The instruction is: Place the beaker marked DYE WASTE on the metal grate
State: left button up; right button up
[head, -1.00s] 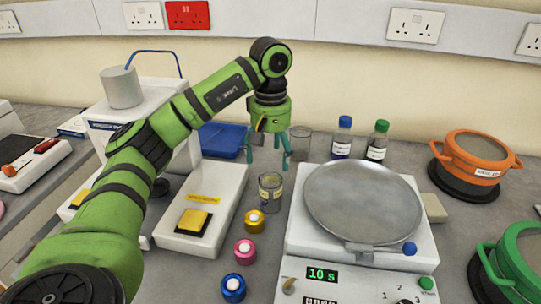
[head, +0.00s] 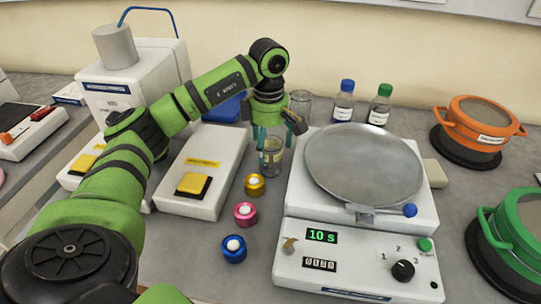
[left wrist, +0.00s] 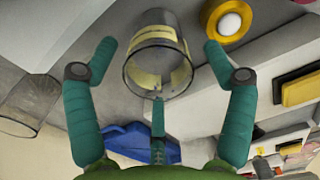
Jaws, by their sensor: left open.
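A small glass beaker with a yellowish label (head: 271,163) stands on the bench behind the yellow-ringed jar; its lettering is too small to read. My left gripper (head: 278,133) is open just above and around its top. In the left wrist view the beaker (left wrist: 158,62) lies between the spread fingers of my left gripper (left wrist: 159,47), with gaps at both sides. A second, clear beaker (head: 300,103) stands behind; it also shows in the left wrist view (left wrist: 28,105). I cannot pick out a metal grate. My right gripper is not in view.
A machine with a round metal pan (head: 363,165) stands right of the beaker. Yellow, pink and blue jars (head: 245,213) stand in front. A white device with a yellow pad (head: 205,150) is left. Two capped bottles (head: 344,103) stand behind; orange and green pots (head: 477,125) are right.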

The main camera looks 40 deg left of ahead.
pick_arm(q)
jog(key=shift+f, duration=1.4)
jog(key=shift+s, duration=0.1)
jog(key=c, duration=1.4)
jog(key=shift+r, duration=0.4)
jog(key=shift+r+b, duration=0.3)
jog(key=shift+r, duration=4.35)
